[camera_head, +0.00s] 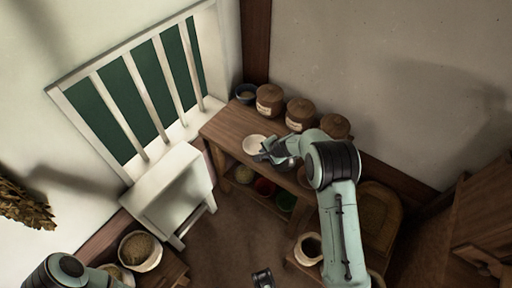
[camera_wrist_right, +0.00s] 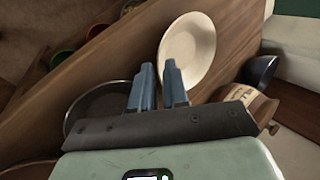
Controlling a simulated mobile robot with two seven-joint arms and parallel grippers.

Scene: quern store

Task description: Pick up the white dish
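The white dish (camera_head: 253,144) is a shallow round bowl on the wooden bench, towards its left end. It also shows in the right wrist view (camera_wrist_right: 187,50), just beyond the fingertips. My right gripper (camera_head: 267,154) is at the dish's right side.
The wooden bench (camera_head: 226,127) carries lidded brown jars (camera_head: 270,100) and a dark blue bowl (camera_head: 245,93) along the wall. A dark round pan (camera_wrist_right: 88,105) lies beside the gripper. Coloured bowls stand on the shelf below. A white chair-like piece (camera_head: 172,190) stands left.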

